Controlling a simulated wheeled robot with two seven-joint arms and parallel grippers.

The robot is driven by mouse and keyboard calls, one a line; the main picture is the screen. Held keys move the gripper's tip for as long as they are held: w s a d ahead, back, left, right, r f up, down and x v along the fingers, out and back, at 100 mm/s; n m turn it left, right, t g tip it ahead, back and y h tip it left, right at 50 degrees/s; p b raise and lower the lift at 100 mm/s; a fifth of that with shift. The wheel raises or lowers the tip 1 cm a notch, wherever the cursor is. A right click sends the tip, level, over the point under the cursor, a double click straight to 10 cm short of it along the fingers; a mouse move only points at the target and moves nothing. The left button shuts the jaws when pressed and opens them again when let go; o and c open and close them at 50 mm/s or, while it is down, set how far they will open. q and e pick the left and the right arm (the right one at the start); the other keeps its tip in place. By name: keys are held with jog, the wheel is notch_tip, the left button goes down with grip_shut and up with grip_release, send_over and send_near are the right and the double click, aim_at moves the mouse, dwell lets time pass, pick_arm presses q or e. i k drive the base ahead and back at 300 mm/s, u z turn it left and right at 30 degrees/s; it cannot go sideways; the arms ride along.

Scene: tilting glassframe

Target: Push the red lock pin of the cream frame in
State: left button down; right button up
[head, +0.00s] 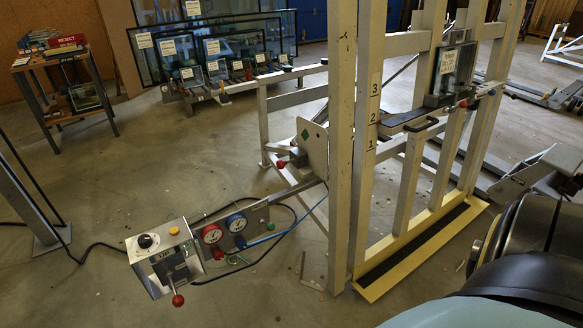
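The tall cream frame (343,130) stands upright in the middle and right of the head view, with posts, crossbars and a yellow-edged lower ledge (420,245). A small red knob (281,163) shows at its left, beside a pale plate (311,146) with a green mark. Another small red knob (463,103) shows on the right, below a small glass pane (455,70). I cannot tell which red knob is the lock pin, or how far in it sits. Neither of my grippers is in view; only a dark part of my arm shows at lower right.
A control box (165,258) with a red-balled lever (178,300) and two gauges (224,228) stands front left, with hoses trailing. Glass panes (215,55) lean on a rack behind. A side table (65,75) stands back left. Floor at left centre is mostly clear.

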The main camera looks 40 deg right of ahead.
aim_at(281, 164)
jog(key=z, duration=1.85)
